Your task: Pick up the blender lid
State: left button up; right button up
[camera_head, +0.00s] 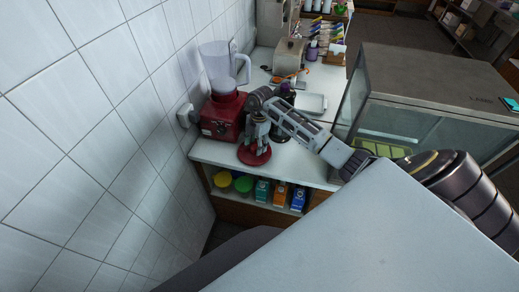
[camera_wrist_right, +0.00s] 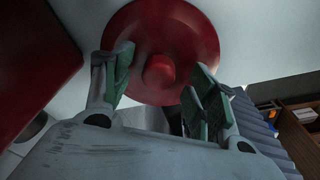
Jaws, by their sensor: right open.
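The blender lid (camera_head: 254,153) is a round red disc on the white counter, just right of the blender base. In the right wrist view the lid (camera_wrist_right: 204,37) faces the camera, with a raised red knob (camera_wrist_right: 159,71) at its middle. My right gripper (camera_head: 258,138) points down over the lid. In the wrist view my right gripper (camera_wrist_right: 160,80) is open, with one green-padded finger on each side of the knob. I cannot tell whether the fingers touch it. The blender (camera_head: 223,115) has a red base and a clear jug. My left gripper is not in view.
A white tiled wall (camera_head: 100,100) is close on the left. A glass display case (camera_head: 420,95) stands to the right. A white tray (camera_head: 311,103) and a metal toaster-like box (camera_head: 290,53) are farther back. Cartons and tubs (camera_head: 262,190) fill the shelf below the counter.

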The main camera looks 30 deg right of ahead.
jog(key=shift+a+f, duration=0.2)
jog(key=shift+f, duration=0.25)
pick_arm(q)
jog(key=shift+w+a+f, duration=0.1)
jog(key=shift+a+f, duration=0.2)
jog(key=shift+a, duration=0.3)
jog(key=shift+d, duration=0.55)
pick_arm(e)
jog(key=c, duration=1.1)
